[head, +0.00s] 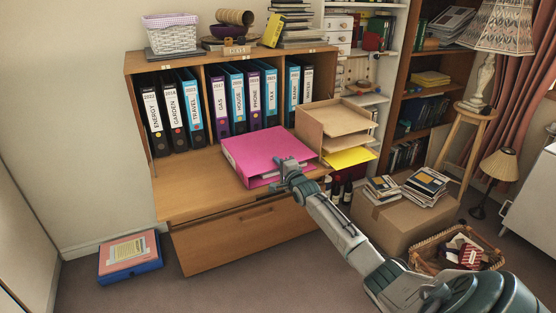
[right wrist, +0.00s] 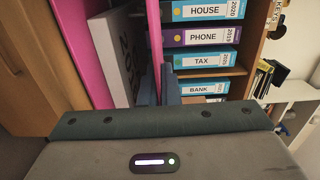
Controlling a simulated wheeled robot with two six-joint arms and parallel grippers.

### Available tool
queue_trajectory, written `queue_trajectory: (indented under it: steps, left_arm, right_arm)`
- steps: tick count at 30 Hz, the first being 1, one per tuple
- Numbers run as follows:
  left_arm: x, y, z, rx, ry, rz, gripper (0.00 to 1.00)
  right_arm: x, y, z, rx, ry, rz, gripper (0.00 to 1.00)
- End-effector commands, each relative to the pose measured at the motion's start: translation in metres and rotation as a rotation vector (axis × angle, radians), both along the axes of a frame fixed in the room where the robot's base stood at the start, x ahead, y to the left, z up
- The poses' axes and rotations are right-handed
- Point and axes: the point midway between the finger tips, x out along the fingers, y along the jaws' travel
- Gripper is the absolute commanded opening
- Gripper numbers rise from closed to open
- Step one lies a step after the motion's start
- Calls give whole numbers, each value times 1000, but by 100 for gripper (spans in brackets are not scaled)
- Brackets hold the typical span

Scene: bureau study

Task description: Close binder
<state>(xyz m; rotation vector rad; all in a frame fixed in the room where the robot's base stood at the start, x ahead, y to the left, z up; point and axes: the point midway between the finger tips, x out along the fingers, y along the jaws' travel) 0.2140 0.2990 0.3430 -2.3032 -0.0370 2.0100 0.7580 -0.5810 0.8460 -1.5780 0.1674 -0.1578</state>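The pink binder (head: 258,155) lies flat on the bureau's wooden top, its upper cover over the pages with a gap along the front edge. My right gripper (head: 284,172) is at its front right corner. In the right wrist view my right gripper (right wrist: 158,88) has its fingers close together with a thin pink cover edge (right wrist: 154,40) between them. The other pink cover (right wrist: 75,45) and a pale inner part of the binder (right wrist: 115,50) show to the left. The fingertips are partly hidden. My left gripper is in neither view.
Upright labelled binders (head: 230,98) stand in the bureau's compartments behind. A letter tray (head: 335,120) with a yellow sheet (head: 350,157) stands close on the right. A cardboard box (head: 400,223) and a wicker basket (head: 425,252) are on the floor. The bureau top (head: 185,183) is bare on the left.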

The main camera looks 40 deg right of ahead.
Motion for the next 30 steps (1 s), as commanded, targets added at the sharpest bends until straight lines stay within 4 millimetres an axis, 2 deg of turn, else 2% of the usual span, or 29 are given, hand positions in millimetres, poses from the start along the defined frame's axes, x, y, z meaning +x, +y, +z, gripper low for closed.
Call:
queue_trajectory:
  steps: [17, 18, 19, 30]
  left_arm:
    - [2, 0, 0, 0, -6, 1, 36]
    - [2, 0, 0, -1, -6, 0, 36]
    - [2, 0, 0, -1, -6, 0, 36]
    - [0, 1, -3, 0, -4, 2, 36]
  right_arm:
    - [0, 1, -6, 34, -4, 1, 0]
    - [0, 2, -6, 34, -4, 1, 10]
    - [0, 2, -6, 33, -4, 1, 12]
    - [-1, 1, -3, 29, -6, 0, 12]
